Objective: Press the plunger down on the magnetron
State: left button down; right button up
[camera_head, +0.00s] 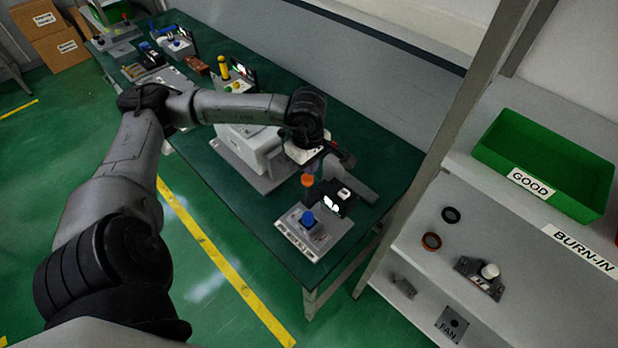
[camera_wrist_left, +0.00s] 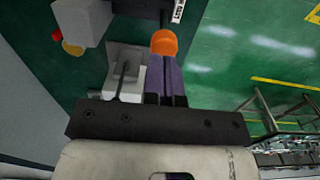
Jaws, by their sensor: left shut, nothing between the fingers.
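My left gripper (camera_head: 314,165) is over the front end of the green bench, fingers shut with nothing between them. In the left wrist view its purple fingers (camera_wrist_left: 172,78) lie side by side. An orange cap (camera_head: 307,180), likely the plunger's top, is just below the fingertips in the head view. The orange cap (camera_wrist_left: 164,43) also shows at the fingertips in the left wrist view; I cannot tell whether they touch. It stands over a grey test station (camera_head: 328,240) with a blue knob (camera_head: 308,219) and a black box with a lit screen (camera_head: 336,198). I cannot make out the magnetron clearly.
A white box-shaped unit (camera_head: 245,145) stands on the bench (camera_head: 225,185) behind the station. Several other stations line the far end. At right, a shelf holds a green GOOD bin (camera_head: 540,150), rings and small parts.

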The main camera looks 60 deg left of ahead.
pick_arm(q)
jog(key=shift+r, duration=2.95)
